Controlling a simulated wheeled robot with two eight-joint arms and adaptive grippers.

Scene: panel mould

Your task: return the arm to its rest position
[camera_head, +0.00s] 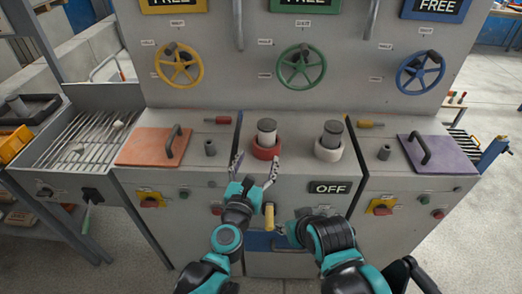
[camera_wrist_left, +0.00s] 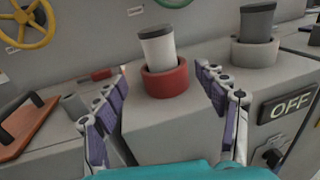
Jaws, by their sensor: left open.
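My left gripper (camera_head: 256,168) is open and empty, in front of the middle of the panel. In the left wrist view its two purple-padded fingers (camera_wrist_left: 165,112) stand wide apart. Between them and beyond is a red ring (camera_wrist_left: 166,82) with a white, dark-topped cylinder (camera_wrist_left: 157,48) standing in it. The gripper appears clear of both. My right arm (camera_head: 332,238) is bent low at the front. Its gripper (camera_head: 284,229) is small and partly hidden beside a yellow handle (camera_head: 269,216), and I cannot tell whether it touches it.
A cream ring (camera_head: 328,152) with a grey-topped cylinder (camera_head: 332,133) stands right of the red one. Yellow (camera_head: 179,66), green (camera_head: 302,66) and blue (camera_head: 420,72) wheels are on the upright panel. An orange lid (camera_head: 146,149) and a purple lid (camera_head: 440,152) flank the middle. An OFF sign (camera_head: 330,187) is in front.

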